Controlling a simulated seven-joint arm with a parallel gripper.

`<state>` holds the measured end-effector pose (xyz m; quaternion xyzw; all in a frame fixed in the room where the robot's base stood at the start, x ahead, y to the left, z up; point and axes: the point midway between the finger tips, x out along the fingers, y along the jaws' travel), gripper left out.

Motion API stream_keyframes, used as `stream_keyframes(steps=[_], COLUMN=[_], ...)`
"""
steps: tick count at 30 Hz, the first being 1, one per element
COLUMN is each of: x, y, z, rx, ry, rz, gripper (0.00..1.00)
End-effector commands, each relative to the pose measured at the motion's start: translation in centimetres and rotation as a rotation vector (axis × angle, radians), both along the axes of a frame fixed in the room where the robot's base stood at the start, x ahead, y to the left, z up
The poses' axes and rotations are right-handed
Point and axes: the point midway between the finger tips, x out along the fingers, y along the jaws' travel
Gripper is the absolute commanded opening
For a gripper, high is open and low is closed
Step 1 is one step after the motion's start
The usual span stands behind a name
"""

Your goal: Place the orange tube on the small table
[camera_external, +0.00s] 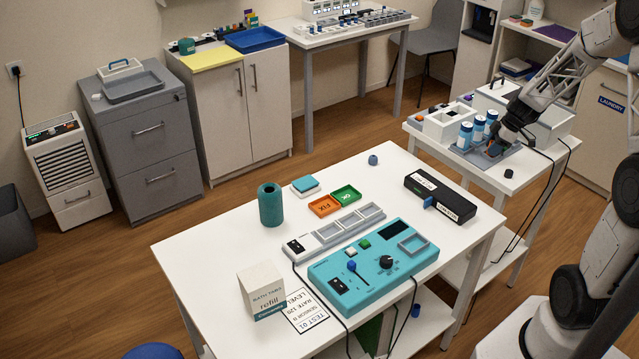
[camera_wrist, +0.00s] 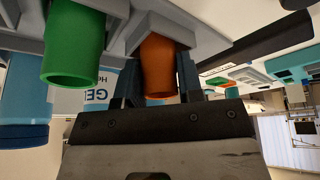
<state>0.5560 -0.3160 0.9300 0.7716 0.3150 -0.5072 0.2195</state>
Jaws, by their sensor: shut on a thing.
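The orange tube (camera_wrist: 158,68) is between the two fingers of my gripper (camera_wrist: 160,82) in the wrist view, and the gripper is shut on it. One end of the tube meets a grey holder (camera_wrist: 190,35); I cannot tell whether it is still seated there. In the external view my gripper (camera_external: 500,143) is low over the rack on the white side table (camera_external: 508,182) at the right, and the tube is mostly hidden. A larger white table (camera_external: 215,265) stands in front. I cannot tell for certain which is the small table.
A green tube (camera_wrist: 75,45) stands in the holder beside the orange one. Blue-and-white bottles (camera_external: 465,135) and a white box (camera_external: 440,125) are close to my gripper. The larger table bears a turquoise control box (camera_external: 375,275), a black case (camera_external: 440,195) and a teal cylinder (camera_external: 271,205).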

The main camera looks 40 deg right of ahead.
Motion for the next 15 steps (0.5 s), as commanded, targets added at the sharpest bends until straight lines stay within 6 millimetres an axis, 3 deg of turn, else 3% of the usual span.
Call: stream_keyframes(steps=[1, 9, 10, 15], x=[-0.57, -0.63, -0.63, -0.69], y=[0.33, 0.36, 0.37, 0.42], z=[-2.44, -2.5, -2.51, -2.53], rx=[0.01, 0.01, 0.01, 0.012], ry=[0.025, 0.026, 0.026, 0.027], rz=[-0.003, -0.002, -0.002, -0.002], gripper=[0.08, 0.08, 0.36, 0.62])
